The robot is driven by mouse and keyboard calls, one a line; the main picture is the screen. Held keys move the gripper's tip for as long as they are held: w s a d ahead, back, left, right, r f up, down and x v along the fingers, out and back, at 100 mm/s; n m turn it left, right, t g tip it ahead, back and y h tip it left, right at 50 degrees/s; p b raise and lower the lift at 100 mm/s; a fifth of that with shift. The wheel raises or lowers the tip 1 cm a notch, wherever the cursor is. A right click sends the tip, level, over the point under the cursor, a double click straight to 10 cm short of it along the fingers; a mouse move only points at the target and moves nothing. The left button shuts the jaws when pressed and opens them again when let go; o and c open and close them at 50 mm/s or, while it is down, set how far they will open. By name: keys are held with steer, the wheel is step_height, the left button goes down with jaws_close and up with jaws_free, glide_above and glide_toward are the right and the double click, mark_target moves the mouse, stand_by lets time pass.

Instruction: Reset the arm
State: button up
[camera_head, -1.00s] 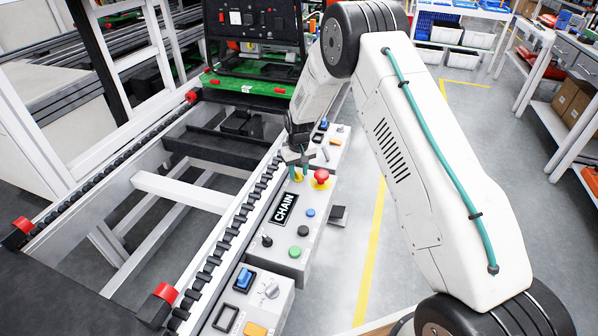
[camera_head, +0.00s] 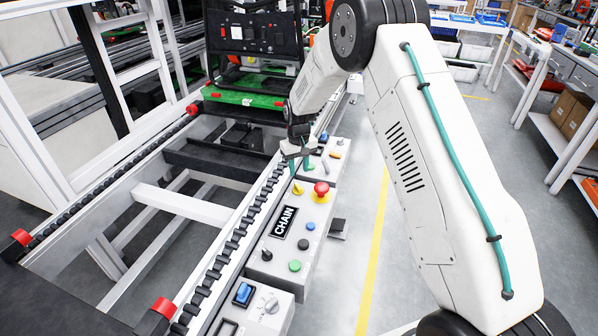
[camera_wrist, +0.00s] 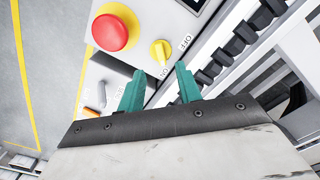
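My gripper (camera_head: 302,164) hangs over the CHAIN control panel (camera_head: 272,248), a little beyond its yellow rotary knob (camera_head: 297,188). In the wrist view, the two teal fingers of my gripper (camera_wrist: 160,86) are apart with nothing between them. The yellow knob (camera_wrist: 160,52) stands clear ahead of the fingertips. The red emergency button (camera_head: 321,188) sits beside the knob and also shows in the wrist view (camera_wrist: 115,28). The white arm reaches forward from the lower right and is bent at the elbow.
The roller conveyor frame (camera_head: 180,205) runs along the left, with red-capped stops (camera_head: 162,307). A green pallet (camera_head: 245,97) carries a black panel (camera_head: 255,32) at the back. Shelves (camera_head: 570,125) stand at the right. Open floor with a yellow line (camera_head: 372,260) lies between.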

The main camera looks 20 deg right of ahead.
stand_by(0.3)
steer(key=s+d+r, duration=0.1)
steer(key=s+r, duration=0.9)
steer(key=s, duration=0.6)
steer(key=s+d+r+m+t, duration=0.1)
steer(key=s+r, duration=0.9)
steer(key=s, duration=0.6)
steer(key=s+d+r, duration=0.1)
steer(key=s+r, duration=0.9)
steer(key=s, duration=0.6)
steer(key=shift+s+m, duration=0.15)
steer(key=shift+m, duration=0.15)
